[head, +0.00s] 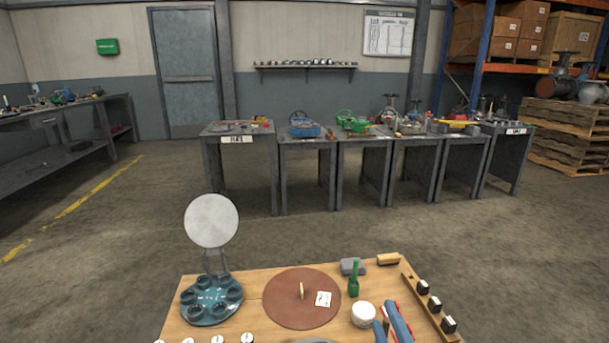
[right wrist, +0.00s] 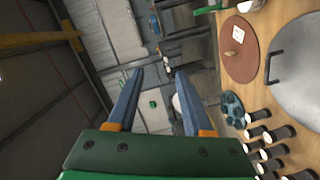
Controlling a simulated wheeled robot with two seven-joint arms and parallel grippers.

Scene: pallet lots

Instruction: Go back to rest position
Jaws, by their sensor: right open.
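My right gripper (head: 387,318) shows at the bottom edge of the head view, right of centre. Its blue fingers are beside a white round pot (head: 364,314) over the wooden board (head: 245,283). In the right wrist view its two blue fingers (right wrist: 160,95) stand well apart with nothing held between them. The gripper is open and empty. My left gripper is not in view.
On the board are a brown disc (head: 285,308), a teal round holder (head: 225,304), a green tool (head: 353,284), a grey block (head: 350,267) and a rail with black pieces (head: 420,301). A pale disc (head: 211,220) stands behind. Open floor (head: 120,230) separates the board from loaded tables.

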